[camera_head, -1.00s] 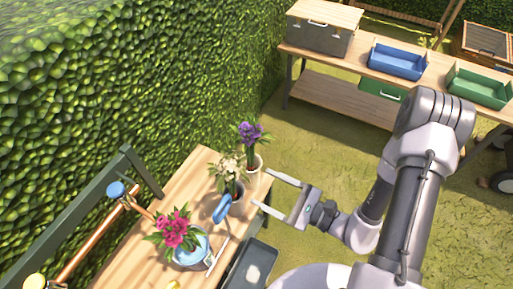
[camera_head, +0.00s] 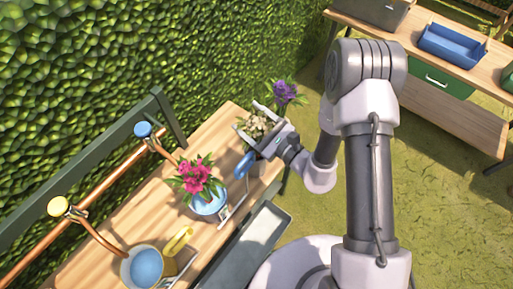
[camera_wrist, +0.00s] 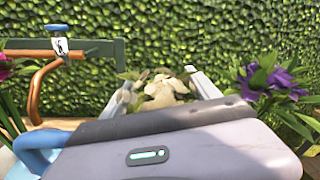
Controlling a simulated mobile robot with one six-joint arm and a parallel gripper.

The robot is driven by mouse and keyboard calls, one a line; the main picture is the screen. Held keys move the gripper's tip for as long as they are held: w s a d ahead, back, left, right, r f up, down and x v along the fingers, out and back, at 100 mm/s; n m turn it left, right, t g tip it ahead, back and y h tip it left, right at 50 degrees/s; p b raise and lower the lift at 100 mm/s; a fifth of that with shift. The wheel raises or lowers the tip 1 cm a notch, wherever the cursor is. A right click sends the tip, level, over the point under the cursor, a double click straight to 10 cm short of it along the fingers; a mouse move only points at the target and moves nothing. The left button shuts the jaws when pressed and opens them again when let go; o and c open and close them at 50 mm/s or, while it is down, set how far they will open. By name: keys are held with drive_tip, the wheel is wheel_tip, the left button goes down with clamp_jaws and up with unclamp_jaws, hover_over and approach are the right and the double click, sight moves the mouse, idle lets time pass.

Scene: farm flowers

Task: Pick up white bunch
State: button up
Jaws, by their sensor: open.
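The white bunch (camera_head: 257,124) stands on the wooden bench between the pink and purple flowers. My gripper (camera_head: 250,118) is open, with its fingers reaching over and around the white blooms. In the wrist view the white bunch (camera_wrist: 160,92) shows between the two open fingers (camera_wrist: 165,85). Its stems and most of its pot are hidden by my gripper. I cannot tell whether the fingers touch the blooms.
Pink flowers (camera_head: 196,178) in a blue pot stand to the left, and purple flowers (camera_head: 285,93) stand close behind. A blue-handled tool (camera_head: 244,165) is beside the white bunch. A grey tray (camera_head: 262,232) lies at the bench's front. A hedge rises behind.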

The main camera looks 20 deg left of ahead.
clamp_jaws()
idle(0.3)
wheel_tip(320, 180, up, 18)
drive_tip(key=p, duration=0.7)
drive_tip(key=shift+w+r, duration=0.1)
wheel_tip(320, 180, up, 2)
drive_tip(key=shift+r+p, duration=0.25)
drive_tip(key=shift+p, duration=0.75)
